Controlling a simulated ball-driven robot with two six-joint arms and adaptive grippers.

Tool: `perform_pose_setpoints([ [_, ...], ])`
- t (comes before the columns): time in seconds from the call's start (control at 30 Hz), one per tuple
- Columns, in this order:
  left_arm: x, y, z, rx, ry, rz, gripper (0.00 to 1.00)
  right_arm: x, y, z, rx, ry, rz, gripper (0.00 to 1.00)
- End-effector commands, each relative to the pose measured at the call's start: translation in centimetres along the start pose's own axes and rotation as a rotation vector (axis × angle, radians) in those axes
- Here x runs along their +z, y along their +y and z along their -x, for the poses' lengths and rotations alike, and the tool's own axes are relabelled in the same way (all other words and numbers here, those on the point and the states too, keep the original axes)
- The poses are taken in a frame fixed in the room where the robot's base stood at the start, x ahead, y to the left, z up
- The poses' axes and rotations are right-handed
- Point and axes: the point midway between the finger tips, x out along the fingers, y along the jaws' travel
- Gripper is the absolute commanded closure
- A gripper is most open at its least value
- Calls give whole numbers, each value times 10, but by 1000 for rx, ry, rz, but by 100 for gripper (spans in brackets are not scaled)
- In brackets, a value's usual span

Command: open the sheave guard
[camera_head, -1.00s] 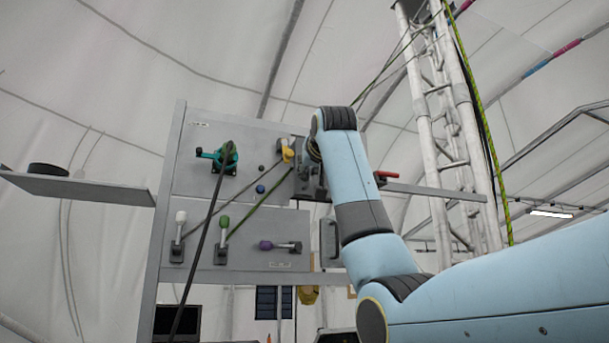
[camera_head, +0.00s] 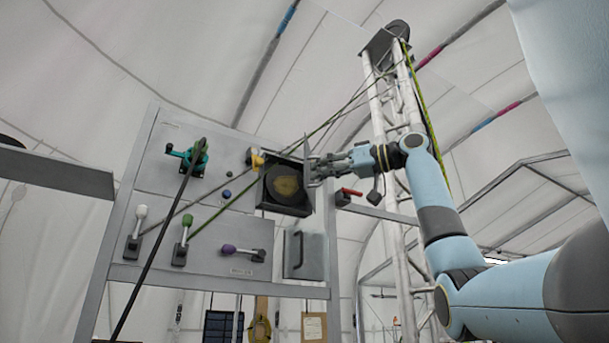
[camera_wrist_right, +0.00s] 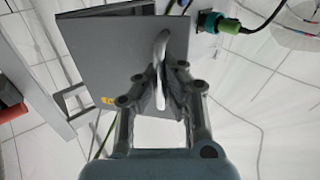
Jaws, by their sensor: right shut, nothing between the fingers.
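The sheave guard (camera_head: 307,152) is a grey plate, seen nearly edge-on in the head view. It stands swung out from a dark square housing (camera_head: 285,208), whose inside shows with a round tan sheave (camera_head: 286,186). In the right wrist view the guard (camera_wrist_right: 95,50) fills the upper left, with a light curved handle (camera_wrist_right: 161,50) on it. My right gripper (camera_head: 318,168) is just right of the guard. In the wrist view its fingertips (camera_wrist_right: 160,85) are close on either side of the handle's lower end, shut with nothing held. My left gripper is out of view.
A red-handled part (camera_head: 350,192) is right of the housing, below my gripper. A truss tower (camera_head: 385,130) stands behind.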

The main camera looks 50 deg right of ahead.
Motion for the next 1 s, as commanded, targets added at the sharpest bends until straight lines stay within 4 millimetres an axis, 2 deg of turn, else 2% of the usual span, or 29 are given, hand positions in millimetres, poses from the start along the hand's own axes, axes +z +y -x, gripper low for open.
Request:
perform_pose_setpoints([
  [0.17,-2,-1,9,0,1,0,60,-3,13,20,-168,3,-6,100],
  [0.33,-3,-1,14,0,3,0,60,-2,22,32,-163,0,0,100],
  [0.6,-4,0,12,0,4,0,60,0,20,31,-163,0,0,68],
  [0.87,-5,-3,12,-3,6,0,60,0,21,32,-162,0,0,68],
  [1.0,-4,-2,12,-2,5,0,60,0,24,46,-160,0,1,68],
])
